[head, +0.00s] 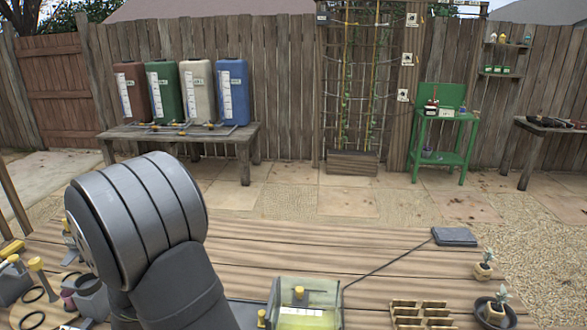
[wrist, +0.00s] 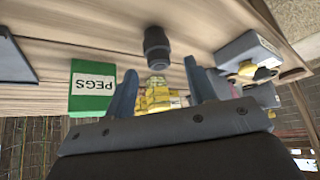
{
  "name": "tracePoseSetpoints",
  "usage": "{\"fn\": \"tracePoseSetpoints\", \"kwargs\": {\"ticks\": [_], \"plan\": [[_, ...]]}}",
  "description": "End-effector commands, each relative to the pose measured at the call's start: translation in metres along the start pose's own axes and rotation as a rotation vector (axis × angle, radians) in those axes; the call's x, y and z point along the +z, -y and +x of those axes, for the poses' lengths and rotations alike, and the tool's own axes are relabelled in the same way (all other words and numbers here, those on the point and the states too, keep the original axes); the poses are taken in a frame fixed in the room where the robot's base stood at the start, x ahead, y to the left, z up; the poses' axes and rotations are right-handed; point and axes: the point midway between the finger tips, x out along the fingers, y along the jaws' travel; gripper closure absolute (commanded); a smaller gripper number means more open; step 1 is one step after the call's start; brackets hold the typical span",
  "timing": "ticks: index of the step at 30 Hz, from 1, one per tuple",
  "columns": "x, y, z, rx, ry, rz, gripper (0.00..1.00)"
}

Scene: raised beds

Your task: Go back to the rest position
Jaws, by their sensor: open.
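My gripper (wrist: 160,68) shows in the wrist view as two blue-grey fingers standing well apart. It is open and I see nothing held between them. A dark cylindrical thing (wrist: 156,45) and some yellow pieces (wrist: 158,97) appear in the gap beyond the fingers; how far off they are I cannot tell. In the head view my grey arm fills the lower left, and the gripper is hidden or out of frame.
In the head view a clear box with yellow-green contents (head: 305,318) stands on the plank table (head: 370,255). A slatted wooden piece (head: 422,313), small potted plants (head: 484,266) and a dark grey flat device (head: 454,237) with a cable sit right. Grey holders and black rings (head: 35,295) crowd the left.

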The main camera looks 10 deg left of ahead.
Motion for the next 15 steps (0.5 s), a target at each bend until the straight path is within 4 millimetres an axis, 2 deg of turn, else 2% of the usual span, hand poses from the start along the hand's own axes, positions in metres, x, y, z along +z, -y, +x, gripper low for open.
{"fn": "tracePoseSetpoints", "kwargs": {"ticks": [15], "plan": [[0.0, 0.0, -0.062, 0.0, -0.002, 0.002, 0.49]]}}
